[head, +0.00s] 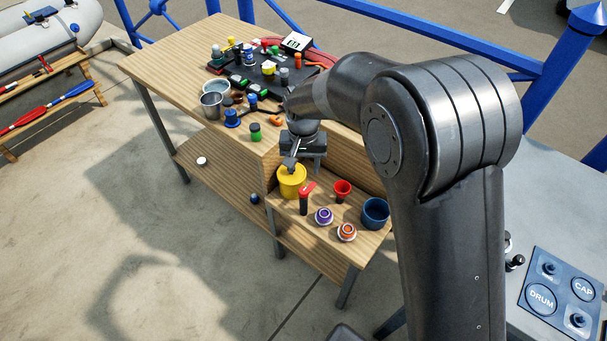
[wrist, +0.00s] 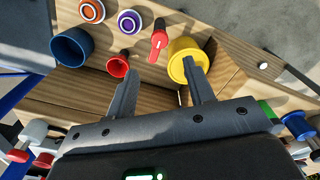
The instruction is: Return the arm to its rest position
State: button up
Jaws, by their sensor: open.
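My arm (head: 445,130) reaches from the right of the head view over the wooden workbench. My gripper (head: 290,163) points down above its lower shelf, close to a yellow cup (head: 292,184). In the wrist view the two fingers (wrist: 163,66) stand wide apart with nothing between them. The right finger overlaps the edge of the yellow cup (wrist: 188,55) there. I cannot tell whether it touches the cup.
The bench top (head: 165,62) carries many small parts. A blue railing (head: 460,52) runs behind.

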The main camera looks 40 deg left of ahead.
jog(key=shift+r, duration=0.35)
dwell(0.3)
jog(key=w+d+r+m, duration=0.1)
jog(key=w+d+r, duration=0.5)
jog(key=d+r, duration=0.45)
jog(key=d+r+m+t, duration=0.1)
jog(key=d+r, duration=0.2)
jog(key=d, duration=0.4)
jog(key=d+r+m+t+y, duration=0.1)
jog(key=d+r, duration=0.2)
jog(key=d, duration=0.4)
jog(key=d+r+m+t, duration=0.1)
jog(key=d+r, duration=0.2)
jog(key=d, duration=0.5)
jog(key=s+d+r+m+t+h, duration=0.1)
jog(key=s+d+r+m+t, duration=0.1)
jog(key=s+d, duration=1.1)
jog(key=d, duration=0.4)
jog(key=shift+s+d+m+t, duration=0.3)
jog(key=shift+s+m, duration=0.1)
